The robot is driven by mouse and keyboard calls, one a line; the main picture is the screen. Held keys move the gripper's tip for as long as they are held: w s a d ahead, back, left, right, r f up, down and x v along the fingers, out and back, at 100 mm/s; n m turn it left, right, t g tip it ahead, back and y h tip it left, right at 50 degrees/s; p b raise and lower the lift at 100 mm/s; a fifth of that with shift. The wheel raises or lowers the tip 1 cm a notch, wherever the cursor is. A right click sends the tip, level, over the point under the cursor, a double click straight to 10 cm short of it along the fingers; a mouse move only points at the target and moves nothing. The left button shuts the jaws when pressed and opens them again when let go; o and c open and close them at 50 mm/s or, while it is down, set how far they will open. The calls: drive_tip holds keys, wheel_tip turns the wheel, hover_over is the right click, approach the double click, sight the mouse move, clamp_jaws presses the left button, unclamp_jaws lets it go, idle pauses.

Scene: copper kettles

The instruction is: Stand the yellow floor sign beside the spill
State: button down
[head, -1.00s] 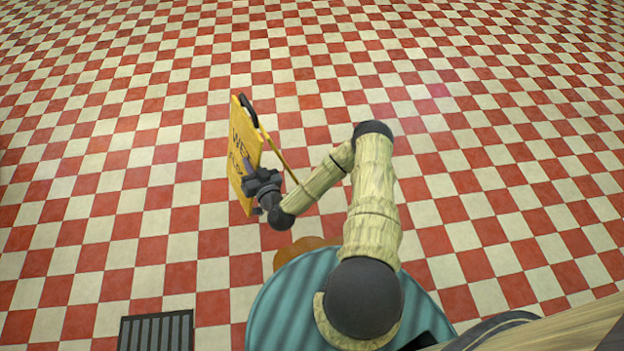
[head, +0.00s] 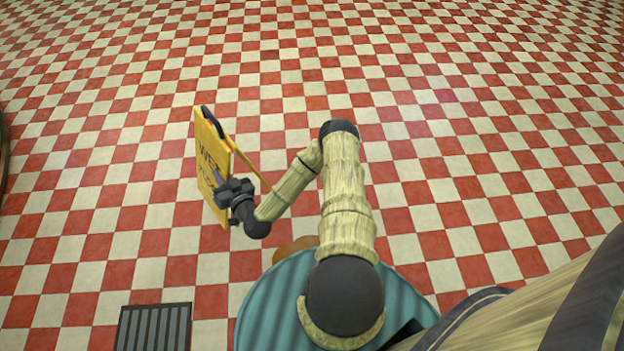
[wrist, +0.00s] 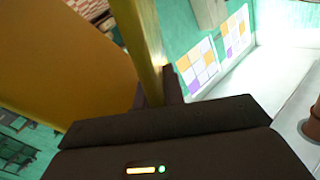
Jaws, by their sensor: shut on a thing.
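The yellow floor sign (head: 207,160) is left of centre in the head view, with dark lettering on its face and a black handle at its top. It is close to upright, with its two panels spread apart. My gripper (head: 226,188) is shut on the edge of one panel, low on the sign. In the wrist view the sign (wrist: 60,60) fills the upper left, and its edge runs down into my gripper (wrist: 158,98). Whether the sign's feet touch the floor is unclear. A spill cannot be made out in the head view.
The red and white checked floor (head: 480,120) is open ahead and to both sides. A dark floor grate (head: 153,328) lies at the lower left. A dark curved edge (head: 3,150) shows at the far left. A green wall with coloured panels (wrist: 215,60) shows in the wrist view.

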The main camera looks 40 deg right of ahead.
drive_tip(key=shift+r, duration=0.1)
drive_tip(key=d+f+m+h+b, duration=0.1)
drive_tip(key=d+f+b, duration=0.1)
drive_tip(key=d+f, duration=0.2)
drive_tip(key=w+d+f+h+b, duration=0.1)
drive_tip(key=d+f+h+b, duration=0.1)
drive_tip(key=d+f+b, duration=0.1)
drive_tip(key=d+f+m+h+b, duration=0.1)
drive_tip(key=d+f+b, duration=0.1)
drive_tip(key=d+f, duration=0.3)
drive_tip(key=shift+w+d+f+m, duration=0.15)
drive_tip(key=shift+w+d+f, duration=0.05)
drive_tip(key=shift+d, duration=0.25)
drive_tip(key=shift+w+d+f+m, duration=0.15)
drive_tip(key=shift+d+f, duration=0.05)
drive_tip(key=shift+d, duration=0.25)
drive_tip(key=w+d+m+g+h+b, duration=0.1)
drive_tip(key=d+h+b, duration=0.4)
drive_tip(key=d, duration=1.1)
drive_tip(key=m+g, duration=0.1)
drive_tip(key=m, duration=0.1)
drive_tip(key=shift+d+m+g+h+b, duration=0.3)
drive_tip(key=shift+d+m+g, duration=0.05)
drive_tip(key=shift+m+g, duration=0.05)
wheel_tip(320, 180, down, 6)
drive_tip(key=b, duration=0.3)
drive_tip(key=shift+f+b, duration=0.15)
drive_tip(key=shift+b, duration=0.25)
